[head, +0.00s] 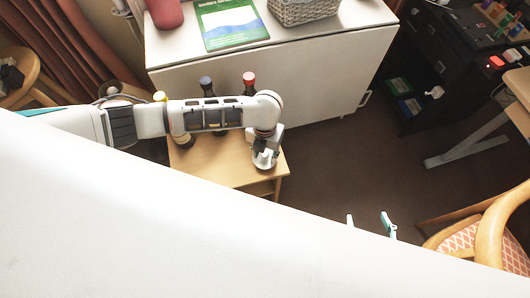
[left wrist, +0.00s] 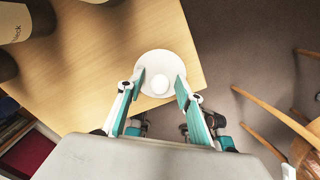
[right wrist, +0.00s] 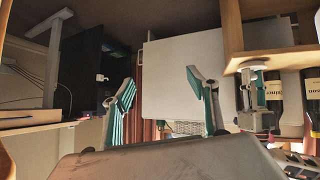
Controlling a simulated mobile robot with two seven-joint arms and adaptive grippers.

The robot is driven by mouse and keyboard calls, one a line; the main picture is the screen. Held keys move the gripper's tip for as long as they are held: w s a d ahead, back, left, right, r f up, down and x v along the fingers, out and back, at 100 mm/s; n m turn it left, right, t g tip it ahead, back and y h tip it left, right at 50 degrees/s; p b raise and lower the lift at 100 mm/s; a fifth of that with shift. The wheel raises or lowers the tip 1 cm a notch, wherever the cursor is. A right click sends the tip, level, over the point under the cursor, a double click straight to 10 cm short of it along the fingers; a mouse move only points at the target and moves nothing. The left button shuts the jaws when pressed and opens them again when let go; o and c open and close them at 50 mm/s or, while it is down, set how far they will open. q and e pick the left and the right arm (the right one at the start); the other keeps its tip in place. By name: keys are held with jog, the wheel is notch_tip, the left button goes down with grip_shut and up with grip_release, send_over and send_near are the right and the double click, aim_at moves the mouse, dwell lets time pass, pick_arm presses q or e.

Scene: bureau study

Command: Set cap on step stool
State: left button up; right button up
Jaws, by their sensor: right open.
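A white round cap (left wrist: 163,62) with a small raised knob lies flat at the corner of the wooden step stool (left wrist: 105,55). In the head view the stool (head: 225,170) stands in front of the white cabinet. My left gripper (left wrist: 161,76) points down over the cap, its fingers on either side of the knob and overlapping the disc. I cannot tell whether they press on it. In the upside-down right wrist view the cap (right wrist: 252,64) seems to meet the stool top. My right gripper (right wrist: 160,78) is open and empty, away from the stool; its fingertips (head: 369,222) show in the head view.
Several bottles, one with a red top (head: 249,79), stand on the stool behind my left arm. The white cabinet (head: 290,75) holds a green book (head: 232,22) and a basket (head: 300,10). A chair (head: 480,235) is at lower right. Floor between is clear.

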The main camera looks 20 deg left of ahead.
pick_arm(q)
jog(key=r+p, duration=0.2)
jog(key=r, duration=0.3)
jog(key=shift+w, duration=0.2)
notch_tip(320, 180, up, 7)
jog(key=p, duration=0.3)
jog(key=s+d+f+n+t+h, duration=0.1)
jog(key=s+d+n+t+h, duration=0.15)
jog(key=d+n, duration=0.45)
jog(key=s+d+f+n+t+h, duration=0.1)
jog(key=s+d+n+h, duration=0.3)
jog(key=d+n, duration=0.3)
jog(key=n+t+y, duration=0.4)
jog(key=n+t, duration=0.3)
jog(key=n, duration=1.1)
send_near(265, 153)
jog(key=s+a+r, duration=0.3)
jog(key=s+a, duration=0.3)
jog(key=shift+w+d+f, duration=0.1)
jog(key=shift+f, duration=0.15)
pick_arm(e)
jog(key=r, duration=0.1)
jog(key=a+r, duration=0.1)
jog(key=r, duration=0.1)
jog(key=shift+s, duration=0.15)
